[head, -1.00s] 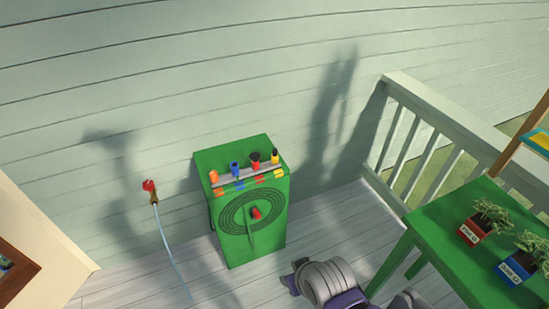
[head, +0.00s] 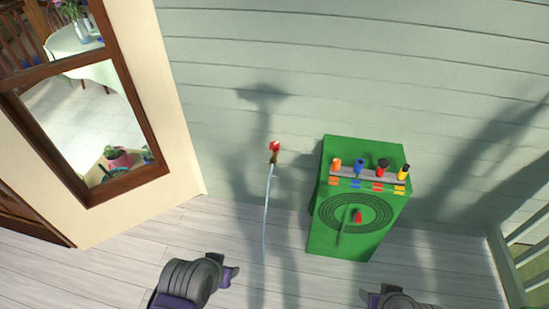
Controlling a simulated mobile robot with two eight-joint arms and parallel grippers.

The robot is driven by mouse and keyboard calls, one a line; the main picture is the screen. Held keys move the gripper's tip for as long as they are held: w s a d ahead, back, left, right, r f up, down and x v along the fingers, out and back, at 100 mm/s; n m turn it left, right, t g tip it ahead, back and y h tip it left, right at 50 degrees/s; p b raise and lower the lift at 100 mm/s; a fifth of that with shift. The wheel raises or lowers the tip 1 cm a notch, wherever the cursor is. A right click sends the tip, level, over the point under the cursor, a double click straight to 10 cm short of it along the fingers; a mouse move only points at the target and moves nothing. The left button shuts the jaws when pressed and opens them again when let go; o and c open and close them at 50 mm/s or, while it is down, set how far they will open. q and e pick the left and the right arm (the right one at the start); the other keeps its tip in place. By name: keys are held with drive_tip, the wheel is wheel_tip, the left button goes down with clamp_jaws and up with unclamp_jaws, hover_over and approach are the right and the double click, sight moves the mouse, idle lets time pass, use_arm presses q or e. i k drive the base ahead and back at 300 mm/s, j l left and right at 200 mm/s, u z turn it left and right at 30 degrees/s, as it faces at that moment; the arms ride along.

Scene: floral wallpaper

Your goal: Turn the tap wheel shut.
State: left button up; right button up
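The tap wheel (head: 274,146) is small and red, on a brass tap (head: 274,158) on the pale siding wall, near the middle of the head view. A light hose (head: 267,215) hangs from the tap down to the floor. My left gripper (head: 230,276) is below and left of the tap, well apart from it; its fingers are too small and angled to tell open from shut. My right gripper (head: 372,297) is at the bottom edge, right of the hose, partly cut off. Neither gripper touches the tap.
A green cabinet (head: 338,247) stands against the wall right of the tap, with several coloured nozzles (head: 359,168) on top and a coiled-hose emblem on its front. A cream wall with a brown-framed window (head: 140,180) is at left. A railing (head: 510,262) is at right. Floor before the tap is clear.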

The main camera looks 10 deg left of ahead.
sight(273, 146)
drive_tip(key=i, duration=1.3)
drive_tip(key=j+u, duration=0.05)
